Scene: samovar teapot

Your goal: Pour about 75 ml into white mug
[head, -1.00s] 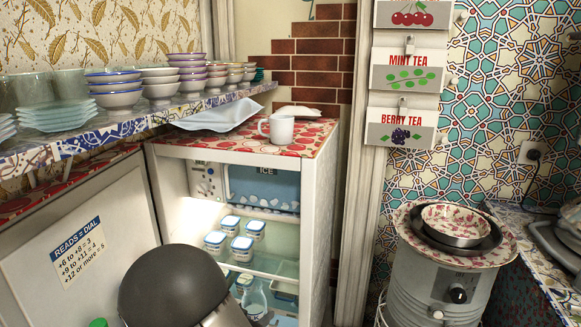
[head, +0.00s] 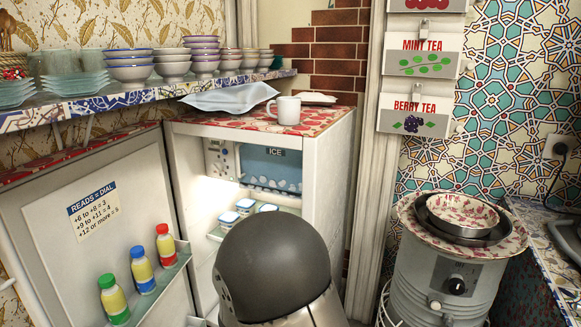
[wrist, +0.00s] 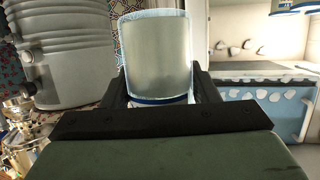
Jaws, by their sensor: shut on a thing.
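The white mug (head: 284,110) stands upright on the red-patterned top of the open fridge in the head view, its handle to the left. My gripper (wrist: 160,88) is shut on a translucent, pale container (wrist: 156,55) with a blue band at its lower end in the wrist view. The black fingers sit on either side of it. The wrist picture looks upside down. What the container holds, and how full it is, I cannot tell. The gripper and container do not show in the head view, where my dark rounded arm link blocks part of the fridge. The mug's inside is hidden.
Blue-lidded jars (head: 246,207) stand in the fridge (head: 328,180). The open door (head: 90,225) holds bottles with green, blue and red caps (head: 142,269). A pale folded dish (head: 230,98) lies left of the mug.

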